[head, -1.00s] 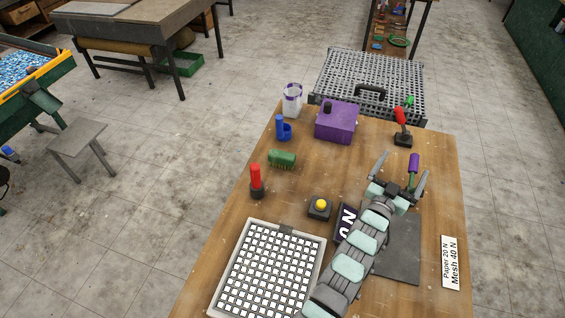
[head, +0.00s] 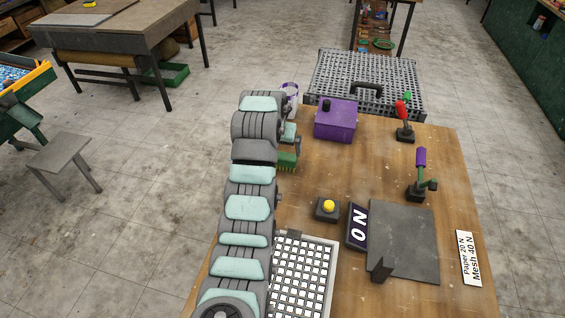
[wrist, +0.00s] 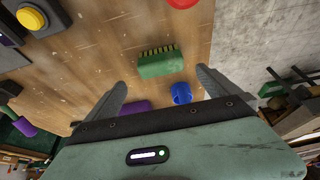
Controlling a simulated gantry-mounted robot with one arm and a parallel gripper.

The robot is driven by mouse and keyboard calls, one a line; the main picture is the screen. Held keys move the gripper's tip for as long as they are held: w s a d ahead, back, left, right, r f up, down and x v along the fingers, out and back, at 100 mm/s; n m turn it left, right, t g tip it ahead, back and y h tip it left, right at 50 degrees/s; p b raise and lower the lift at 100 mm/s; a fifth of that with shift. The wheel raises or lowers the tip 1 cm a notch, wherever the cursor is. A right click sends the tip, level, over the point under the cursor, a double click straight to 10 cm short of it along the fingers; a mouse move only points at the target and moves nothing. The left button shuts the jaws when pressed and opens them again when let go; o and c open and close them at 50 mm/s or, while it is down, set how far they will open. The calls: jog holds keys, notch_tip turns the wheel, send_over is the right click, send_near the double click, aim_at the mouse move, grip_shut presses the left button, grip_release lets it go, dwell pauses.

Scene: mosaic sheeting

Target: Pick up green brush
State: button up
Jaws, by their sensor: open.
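The green brush (head: 287,161) lies on the wooden table, partly hidden by my arm in the head view. In the wrist view the whole green brush (wrist: 160,65) shows, its bristles along the upper edge. My gripper (wrist: 160,77) is open and empty, its two fingers spread to either side of the brush in the picture. The brush appears beyond the fingertips, apart from them. In the head view my gripper is mostly hidden behind my arm.
A blue holder (wrist: 181,93) stands close to the brush. A purple box (head: 336,121) sits further back. A yellow button (head: 328,206), white tile grid (head: 335,262) and levers (head: 418,186) are on the table. The table edge lies right of the brush in the wrist view.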

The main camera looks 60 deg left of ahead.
aim_at(282, 156)
jog(key=x, duration=0.4)
jog(key=shift+f, duration=0.15)
jog(key=shift+w+a+f, duration=0.3)
jog(key=shift+a+f, duration=0.05)
jog(key=shift+f, duration=0.2)
jog(key=shift+w+a+f, duration=0.25)
jog(key=shift+a+f, duration=0.05)
jog(key=shift+f, duration=0.3)
jog(key=shift+w+a+f, duration=0.3)
jog(key=shift+a+f, duration=0.05)
jog(key=shift+f, duration=0.2)
jog(key=shift+b+x, duration=0.45)
jog(key=shift+x, duration=0.55)
jog(key=shift+f, duration=0.1)
jog(key=shift+c, duration=0.2)
jog(key=c, duration=1.1)
notch_tip(282, 156, up, 20)
